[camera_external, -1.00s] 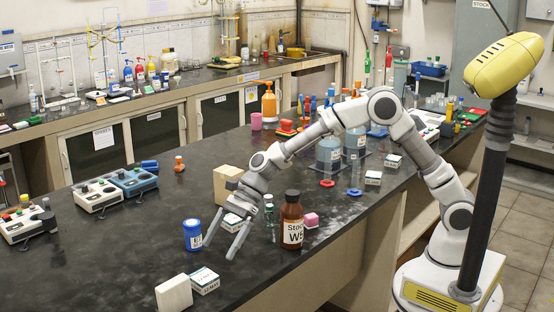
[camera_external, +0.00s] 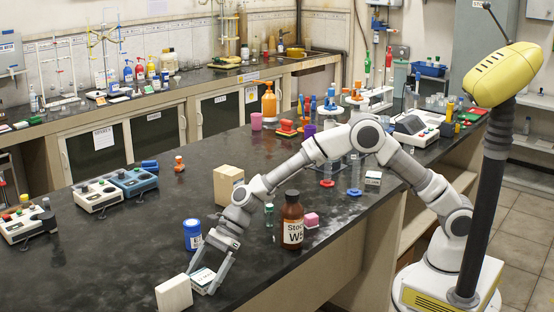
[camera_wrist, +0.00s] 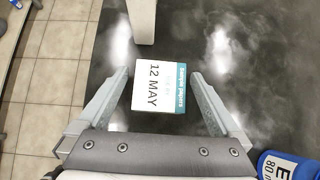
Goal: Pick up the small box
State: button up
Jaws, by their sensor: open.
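The small box (camera_external: 203,280) is white with a teal band and lies on the black bench near its front edge. In the wrist view the small box (camera_wrist: 160,85) shows a label reading "12 MAY" and sits between the two fingers. My gripper (camera_external: 204,283) is open, with its fingers pointing down around the box in the external view. In the wrist view my gripper (camera_wrist: 160,82) has a finger on each side of the box, with a visible gap on both sides.
A cream block (camera_external: 174,294) stands close beside the box. A blue-lidded jar (camera_external: 192,235) is behind, and a brown bottle (camera_external: 292,222) stands to the right. A tan block (camera_external: 228,182) is further back.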

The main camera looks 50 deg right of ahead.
aim_at(205, 273)
jog(key=c, duration=1.3)
jog(key=shift+c, duration=0.2)
jog(key=shift+r, duration=0.6)
jog(key=r, duration=0.1)
jog(key=r+p, duration=0.1)
jog(key=d+r, duration=0.1)
jog(key=shift+w+r+p, duration=0.25)
jog(key=shift+r+p, duration=0.1)
jog(key=shift+p, duration=0.05)
jog(key=w+d+r+p, duration=0.1)
jog(key=w+d+r, duration=0.2)
jog(key=d+r, duration=0.3)
jog(key=d, duration=0.4)
